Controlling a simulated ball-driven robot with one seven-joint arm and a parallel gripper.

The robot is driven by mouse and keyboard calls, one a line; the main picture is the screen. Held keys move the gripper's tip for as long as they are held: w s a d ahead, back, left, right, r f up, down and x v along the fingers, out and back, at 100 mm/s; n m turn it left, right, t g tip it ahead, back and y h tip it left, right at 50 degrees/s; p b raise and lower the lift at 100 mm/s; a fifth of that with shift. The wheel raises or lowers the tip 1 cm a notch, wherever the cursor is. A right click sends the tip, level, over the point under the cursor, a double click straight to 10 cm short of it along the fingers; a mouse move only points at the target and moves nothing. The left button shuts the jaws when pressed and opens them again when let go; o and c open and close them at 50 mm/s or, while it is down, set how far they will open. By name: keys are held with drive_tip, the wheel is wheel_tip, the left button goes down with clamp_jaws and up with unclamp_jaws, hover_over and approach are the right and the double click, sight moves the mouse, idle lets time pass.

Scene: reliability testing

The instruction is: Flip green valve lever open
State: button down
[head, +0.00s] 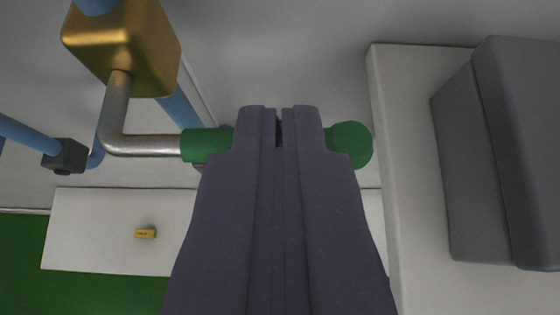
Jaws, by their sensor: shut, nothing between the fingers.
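The valve lever has a bent metal arm (150,145) and a green handle (348,145) that lies level across the picture. The metal arm runs up to a brass valve body (125,45) at the upper left. My gripper (280,112) is shut with its two dark fingers side by side and nothing between them. The fingers stand in front of the middle of the green handle and hide it. A green piece shows on each side of them. I cannot tell whether the fingers touch the handle.
Blue pipes (28,132) with a dark fitting (65,156) run at the left. A white panel (95,235) with a small yellow label (145,234) is at the lower left, beside a green surface (20,250). A grey box (500,150) on a white panel stands at the right.

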drive_tip(key=shift+f, duration=0.1)
idle(0.3)
drive_tip(key=shift+d+f+b, duration=0.1)
drive_tip(key=shift+f+b, duration=0.15)
drive_tip(key=shift+b, duration=0.45)
drive_tip(key=shift+f+m+y+b, duration=0.2)
drive_tip(key=shift+m+y+b, duration=0.1)
drive_tip(key=shift+y+b, duration=0.1)
wheel_tip(320, 180, down, 7)
drive_tip(key=m+y+b, duration=0.4)
drive_tip(key=y+b, duration=0.1)
drive_tip(key=b, duration=0.8)
drive_tip(key=shift+a+m+t, duration=0.3)
drive_tip(key=shift+a+t, duration=0.1)
drive_tip(key=shift+a, duration=0.05)
drive_tip(key=shift+a+b, duration=0.1)
drive_tip(key=shift+b, duration=0.25)
drive_tip(key=shift+s, duration=0.1)
